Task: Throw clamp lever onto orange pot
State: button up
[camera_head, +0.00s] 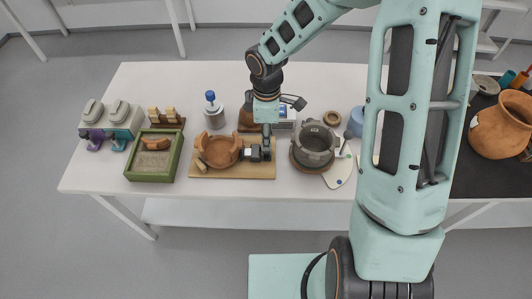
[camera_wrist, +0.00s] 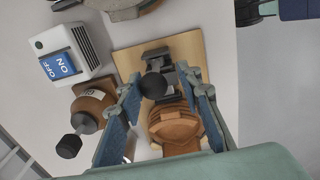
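The orange pot (camera_head: 219,150) is a broken terracotta bowl on a light wooden board (camera_head: 232,172). It also shows between my fingers in the wrist view (camera_wrist: 176,126). A dark toggle clamp (camera_head: 256,152) is fixed on the board at the pot's right side. In the wrist view its lever ends in a black ball knob (camera_wrist: 153,86), which appears between my fingertips. My gripper (camera_wrist: 160,88) is open above the clamp, its blue-padded fingers wide apart. It also shows in the head view (camera_head: 268,127). I cannot tell whether a finger touches the lever.
A white box with a blue ON/OFF switch (camera_wrist: 62,58) and a brown vessel with a black knob (camera_wrist: 92,108) stand close by. A grey pot (camera_head: 314,142) is right of the board. A green sand tray (camera_head: 130,174) is left. A large orange jar (camera_head: 500,126) stands far right.

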jog(key=s+f+t+b, duration=0.1)
jog(key=b, duration=0.2)
jog(key=s+t+b, duration=0.1)
jog(key=s+b, duration=0.1)
jog(key=b, duration=0.1)
jog(key=s+f+t+b, duration=0.1)
jog(key=s+b, duration=0.1)
jog(key=b, duration=0.2)
jog(key=shift+s+a+f, duration=0.1)
jog(key=shift+s+f, duration=0.1)
jog(key=shift+f, duration=0.1)
jog(key=shift+p+v, duration=2.6)
jog(key=shift+v, duration=0.2)
jog(key=shift+s, duration=0.1)
